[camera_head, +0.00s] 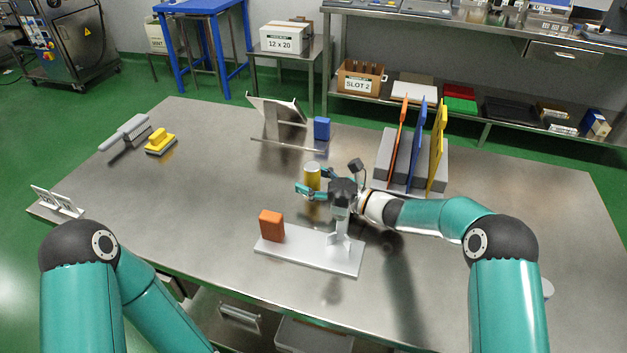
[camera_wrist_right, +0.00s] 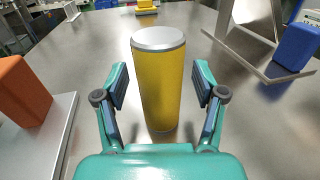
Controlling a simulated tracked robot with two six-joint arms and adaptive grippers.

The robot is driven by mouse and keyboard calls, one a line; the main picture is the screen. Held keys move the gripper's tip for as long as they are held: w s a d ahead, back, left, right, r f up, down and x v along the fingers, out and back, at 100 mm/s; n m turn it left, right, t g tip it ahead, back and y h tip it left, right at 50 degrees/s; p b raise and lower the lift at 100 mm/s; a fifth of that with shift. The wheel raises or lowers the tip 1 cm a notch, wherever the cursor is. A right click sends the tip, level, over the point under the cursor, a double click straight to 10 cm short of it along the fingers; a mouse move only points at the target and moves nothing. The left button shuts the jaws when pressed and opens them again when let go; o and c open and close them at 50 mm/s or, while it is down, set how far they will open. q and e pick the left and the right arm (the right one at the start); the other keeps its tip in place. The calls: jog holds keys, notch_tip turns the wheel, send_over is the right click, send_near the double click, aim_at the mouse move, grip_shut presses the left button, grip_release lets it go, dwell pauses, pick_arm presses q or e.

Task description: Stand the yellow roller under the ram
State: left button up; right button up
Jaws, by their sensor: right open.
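The yellow roller (camera_head: 312,177) stands upright on the steel table, with a pale grey cap on top. It also stands large in the middle of the right wrist view (camera_wrist_right: 157,85). My right gripper (camera_head: 315,184) is open, with one finger on each side of the roller and a visible gap on both sides. A white base plate (camera_head: 300,257) lies nearer the front, with an upright white post (camera_head: 339,240) at its right end and an orange block (camera_head: 271,226) at its left. My right gripper and wrist hide what is above the post, so I cannot make out the ram. My left gripper is out of view.
A grey rack (camera_head: 384,158) with orange, blue and yellow boards stands right. The table's left middle is clear.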

jog(key=c, duration=1.3)
grip_shut()
jog(key=shift+r, duration=0.1)
